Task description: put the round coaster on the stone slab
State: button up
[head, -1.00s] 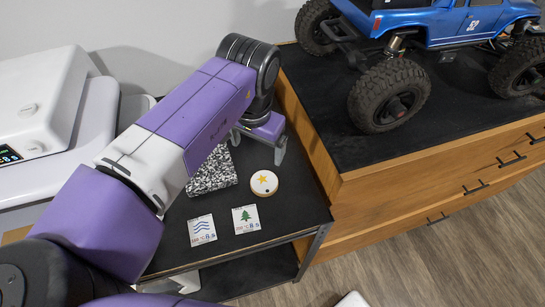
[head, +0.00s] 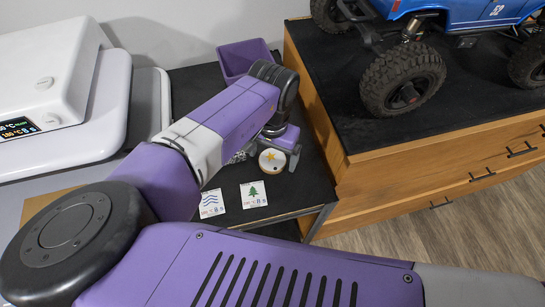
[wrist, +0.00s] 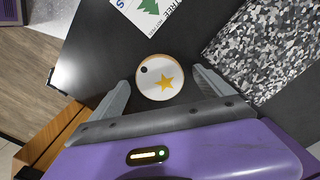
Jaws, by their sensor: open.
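In the wrist view the coaster (wrist: 161,78) sits between the fingertips of my gripper (wrist: 160,84), which is open. Whether the fingers touch its rim I cannot tell. The stone slab (wrist: 272,50), speckled black, white and grey, lies on the table beside the coaster. In the head view my arm hides most of the slab.
A wave card (head: 212,204) and a tree card (head: 253,194) lie near the table's front edge. A purple bin (head: 243,56) stands behind. A wooden cabinet (head: 400,175) with a blue crawler (head: 455,22) rises at the right. A white machine (head: 45,70) is at the left.

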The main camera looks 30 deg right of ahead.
jog(key=c, duration=1.6)
jog(key=shift+r, duration=0.15)
